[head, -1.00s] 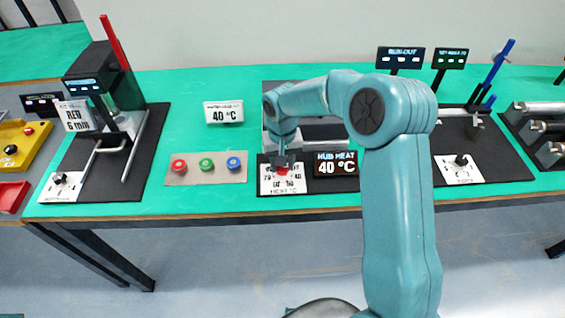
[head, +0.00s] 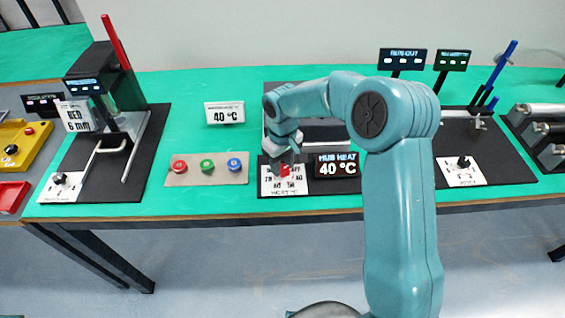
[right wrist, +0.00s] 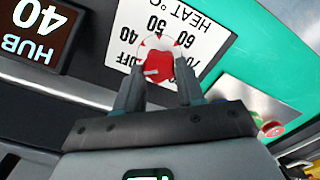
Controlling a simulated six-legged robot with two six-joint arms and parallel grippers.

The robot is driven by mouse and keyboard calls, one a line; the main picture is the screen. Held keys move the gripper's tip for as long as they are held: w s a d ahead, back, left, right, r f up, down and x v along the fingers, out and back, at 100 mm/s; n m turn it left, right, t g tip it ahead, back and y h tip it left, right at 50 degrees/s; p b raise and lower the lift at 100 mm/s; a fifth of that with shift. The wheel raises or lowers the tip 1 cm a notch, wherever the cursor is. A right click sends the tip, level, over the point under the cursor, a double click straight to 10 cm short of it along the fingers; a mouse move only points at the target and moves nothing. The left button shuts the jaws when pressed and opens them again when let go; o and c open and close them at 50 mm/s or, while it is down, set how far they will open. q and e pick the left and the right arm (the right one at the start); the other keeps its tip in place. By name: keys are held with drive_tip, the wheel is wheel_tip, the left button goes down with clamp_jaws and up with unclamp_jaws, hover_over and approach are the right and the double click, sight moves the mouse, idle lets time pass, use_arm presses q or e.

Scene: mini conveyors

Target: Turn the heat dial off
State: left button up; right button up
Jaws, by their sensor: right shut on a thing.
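The red heat dial (right wrist: 160,57) sits on a white plate (right wrist: 205,40) printed OFF, 40, 50, 60 and HEAT °C. My right gripper (right wrist: 158,88) is shut on the dial, one finger on each side, as the right wrist view shows. I cannot tell for certain which mark the dial points to. The dark display (head: 336,165) beside it reads HUB HEAT 40 °C. My left gripper is not in view.
A panel (head: 207,170) with red, green and blue buttons lies left of the dial. A white sign (head: 224,114) behind it reads 40 °C. A black press unit with a red lever (head: 113,42) stands at the left. Another white dial plate (head: 461,171) lies at the right.

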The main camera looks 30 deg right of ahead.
sight(283, 168)
drive_tip(key=shift+r, duration=0.1)
drive_tip(key=o, duration=1)
drive_tip(key=shift+o, duration=0.2)
drive_tip(key=shift+r, duration=0.1)
wheel_tip(283, 168, up, 16)
drive_tip(key=shift+s, duration=0.15)
